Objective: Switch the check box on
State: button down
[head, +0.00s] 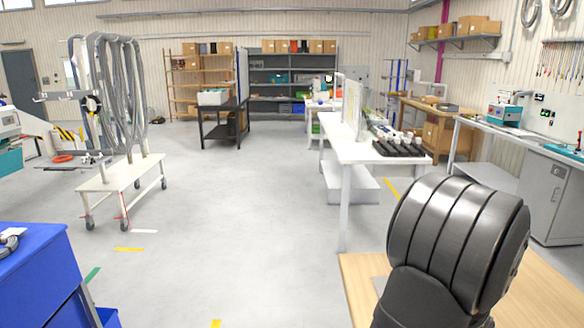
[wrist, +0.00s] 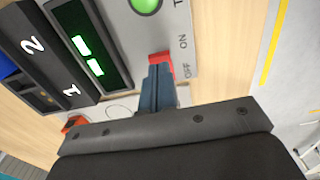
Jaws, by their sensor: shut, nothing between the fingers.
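The check box (wrist: 205,20) fills the upper part of the wrist view, a light grey panel with a green round button (wrist: 146,5) and a dark display (wrist: 88,50) with lit green marks. A red switch (wrist: 160,58) sits by the printed words ON and OFF. My gripper (wrist: 157,68) is shut and empty, its blue-grey fingers right at the red switch and partly hiding it. I cannot tell whether they touch it or which way the switch is set. In the head view my dark arm hides the gripper and most of the bench there.
A wooden bench top (head: 545,285) lies under my arm at the lower right. A dark block (wrist: 45,60) numbered 1 and 2 stands beside the display. A small red part (wrist: 74,124) lies near the gripper base.

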jog(key=shift+f, duration=0.2)
jog(key=shift+f, duration=0.8)
notch_tip(320, 180, up, 7)
jog(key=shift+r, duration=0.1)
dwell(0.3)
dwell(2.1)
